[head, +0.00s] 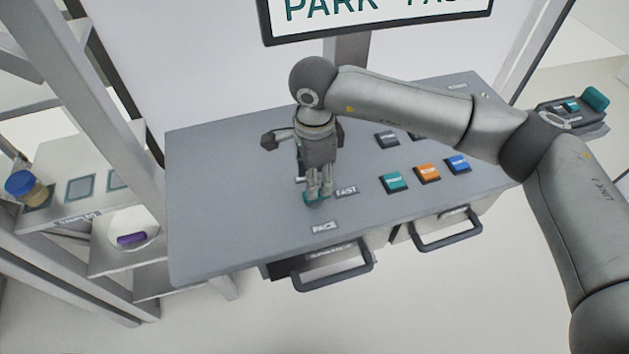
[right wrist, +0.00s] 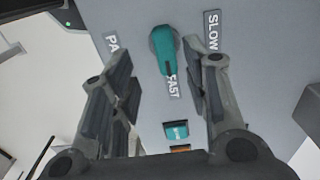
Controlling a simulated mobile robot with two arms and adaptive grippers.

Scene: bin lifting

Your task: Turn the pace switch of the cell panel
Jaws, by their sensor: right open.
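The pace switch is a teal knob (right wrist: 163,45) on the grey panel (head: 225,230). In the right wrist view its pointer is turned to the FAST label (right wrist: 173,87). The SLOW label (right wrist: 212,32) and the partly hidden PACE label (right wrist: 112,44) lie to either side of it. In the head view only a little teal of the knob (head: 316,202) shows beneath my right gripper (head: 319,190). My right gripper points down at the panel, open, with its fingers on either side of the knob and seemingly not touching it. My left gripper is not in view.
Teal (head: 394,182), orange (head: 427,173) and blue (head: 457,164) buttons sit right of the knob. Drawers with handles (head: 335,281) are below the panel's front edge. A sign (head: 380,15) hangs behind. A shelf with a blue-lidded jar (head: 26,187) stands at left.

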